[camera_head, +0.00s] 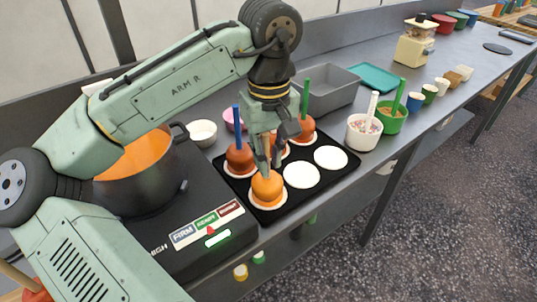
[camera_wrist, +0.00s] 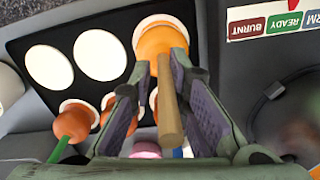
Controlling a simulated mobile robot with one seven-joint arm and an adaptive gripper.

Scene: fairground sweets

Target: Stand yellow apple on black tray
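The yellow-orange apple (camera_head: 267,188) sits on a white round spot at the near corner of the black tray (camera_head: 322,190). It also shows at the top of the wrist view (camera_wrist: 160,40), with a plain wooden stick (camera_wrist: 169,105) pointing toward the camera. My gripper (camera_head: 270,165) is directly above the apple. In the wrist view its two fingers (camera_wrist: 161,66) are apart on either side of the stick, with their tips close to the apple. The inner pads show, with gaps beside the stick.
Red-brown apples with blue (camera_head: 236,125) and green (camera_head: 305,98) sticks stand on the tray behind; another is partly hidden. Two white spots (camera_head: 301,175) are bare. A black pot (camera_head: 140,178) stands left on a cooker. White (camera_head: 364,132) and green (camera_head: 392,118) cups stand right.

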